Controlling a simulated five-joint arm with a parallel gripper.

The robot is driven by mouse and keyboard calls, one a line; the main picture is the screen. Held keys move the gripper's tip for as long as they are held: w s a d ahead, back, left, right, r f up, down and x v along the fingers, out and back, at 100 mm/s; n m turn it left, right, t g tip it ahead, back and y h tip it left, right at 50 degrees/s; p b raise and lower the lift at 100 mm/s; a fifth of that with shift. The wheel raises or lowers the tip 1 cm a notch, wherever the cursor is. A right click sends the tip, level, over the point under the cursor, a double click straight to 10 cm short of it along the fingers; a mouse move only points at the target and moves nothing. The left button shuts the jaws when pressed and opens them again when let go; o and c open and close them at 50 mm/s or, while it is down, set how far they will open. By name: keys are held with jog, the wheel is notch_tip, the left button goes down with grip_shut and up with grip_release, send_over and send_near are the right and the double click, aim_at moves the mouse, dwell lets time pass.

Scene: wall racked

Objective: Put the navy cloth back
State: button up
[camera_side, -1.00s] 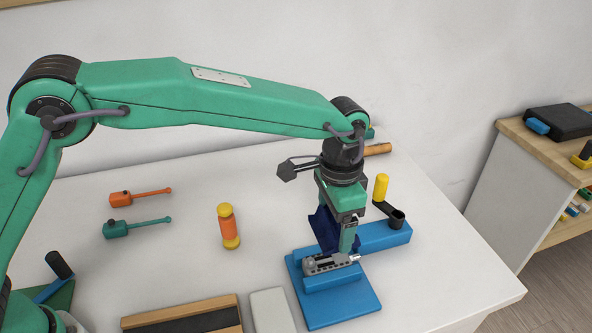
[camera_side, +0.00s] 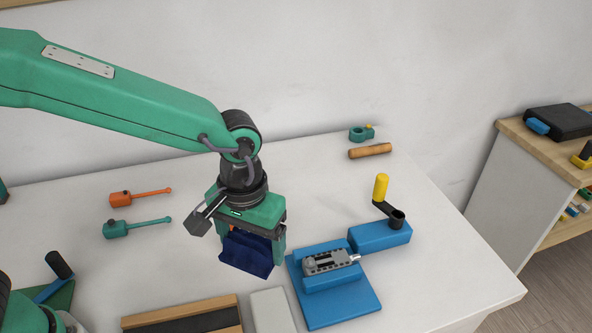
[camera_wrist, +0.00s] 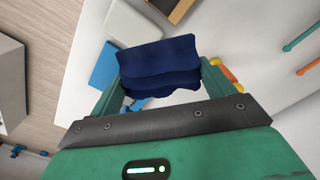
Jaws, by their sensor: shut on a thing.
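The navy cloth (camera_side: 247,252) hangs folded between the fingers of my gripper (camera_side: 252,243), above the white table and left of the blue vise-like fixture. In the wrist view the navy cloth (camera_wrist: 158,66) spans the gap between both fingers of my gripper (camera_wrist: 160,80). My gripper is shut on it. The cloth looks clear of the tabletop in the side view, though the exact height is hard to tell. The orange and yellow cylinder is mostly hidden behind my gripper in the side view, and part of it shows in the wrist view (camera_wrist: 226,70).
The blue fixture (camera_side: 340,300) holds a grey metal part (camera_side: 330,261); a yellow-handled crank (camera_side: 381,188) stands behind it. A wood-framed dark tray (camera_side: 183,318) and a pale block (camera_side: 271,311) lie at the front. Orange (camera_side: 140,197) and green (camera_side: 137,228) tools lie left.

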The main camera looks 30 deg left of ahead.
jog(key=s+a+f+n, duration=0.3)
jog(key=s+a+n, duration=0.4)
jog(key=s+a, duration=0.2)
jog(key=shift+s+a+n, duration=0.15)
jog(key=shift+s+n, duration=0.25)
jog(key=shift+s, duration=0.85)
jog(key=shift+w, duration=0.1)
send_over(184, 272)
notch_tip(184, 272, down, 7)
jog(key=shift+f, duration=1.8)
jog(key=shift+f, duration=0.3)
jog(key=o, duration=0.9)
